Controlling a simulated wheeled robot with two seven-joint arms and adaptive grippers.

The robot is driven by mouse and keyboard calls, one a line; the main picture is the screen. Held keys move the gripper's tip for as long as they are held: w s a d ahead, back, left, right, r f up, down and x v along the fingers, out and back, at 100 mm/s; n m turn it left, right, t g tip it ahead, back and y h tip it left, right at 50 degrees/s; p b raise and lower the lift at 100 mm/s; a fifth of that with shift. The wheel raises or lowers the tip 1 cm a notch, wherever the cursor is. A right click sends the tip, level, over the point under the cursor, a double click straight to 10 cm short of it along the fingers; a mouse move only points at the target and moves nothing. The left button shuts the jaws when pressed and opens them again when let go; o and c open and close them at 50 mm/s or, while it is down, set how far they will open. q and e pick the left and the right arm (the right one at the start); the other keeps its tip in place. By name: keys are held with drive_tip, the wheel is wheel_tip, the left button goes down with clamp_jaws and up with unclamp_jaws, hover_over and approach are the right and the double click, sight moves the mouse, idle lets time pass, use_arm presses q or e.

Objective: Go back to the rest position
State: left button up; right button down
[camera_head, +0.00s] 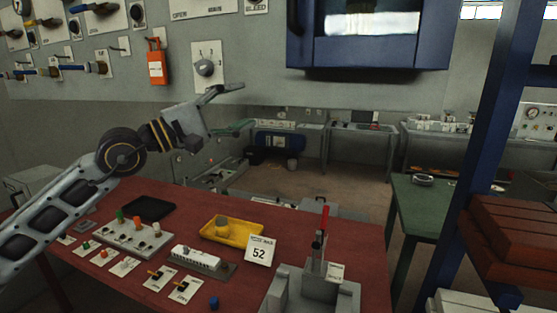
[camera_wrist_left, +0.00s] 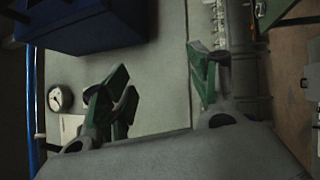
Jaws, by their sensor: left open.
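My left arm comes in from the left in the head view. Its gripper (camera_head: 226,93) is raised in the air above the far side of the red table (camera_head: 345,235), pointing right and slightly up, clear of the tabletop. In the left wrist view the gripper (camera_wrist_left: 160,88) shows two green-padded fingers spread wide apart with nothing between them. My right gripper is not in view.
The wall panel behind holds several valves, a rotary switch (camera_head: 205,68) and an orange padlock tag (camera_head: 156,66). On the table are a yellow tray (camera_head: 246,236), a black tray (camera_head: 149,208), switch boxes and a red-handled lever (camera_head: 324,217). A blue cabinet (camera_head: 330,60) hangs upper right.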

use_arm(q)
drive_tip(key=a+f+m+t+y, duration=0.2)
drive_tip(key=a+f+m+y, duration=0.4)
drive_tip(key=f, duration=0.6)
drive_tip(key=a+f+m+t+y, duration=0.1)
drive_tip(key=a+f+m+y, duration=0.3)
drive_tip(key=f+m+y, duration=0.55)
drive_tip(key=a+f+m+t+y, duration=0.2)
drive_tip(key=a+f+m+y, duration=0.25)
drive_tip(key=f, duration=1.05)
drive_tip(key=s+d+f+n+g+h, duration=0.15)
drive_tip(key=s+f+n+g, duration=0.45)
drive_tip(key=s+f, duration=0.7)
drive_tip(key=s+f+n+g+h, duration=0.2)
drive_tip(key=s+f+n+g, duration=0.2)
drive_tip(key=s+f+g, duration=0.55)
drive_tip(key=s+f+t, duration=0.1)
drive_tip(key=s+f, duration=0.2)
drive_tip(key=f, duration=1.5)
drive_tip(key=s+f, duration=0.2)
drive_tip(key=f, duration=1.6)
drive_tip(key=s+a+f, duration=0.2)
drive_tip(key=s+f, duration=0.8)
drive_tip(key=s, duration=0.1)
drive_tip(key=s+a+f, duration=0.3)
drive_tip(key=s+f, duration=0.6)
drive_tip(key=s, duration=0.2)
drive_tip(key=shift+a+f+g+y, duration=0.3)
drive_tip(key=shift+f+g+y, duration=0.05)
drive_tip(key=shift+g+y, duration=0.1)
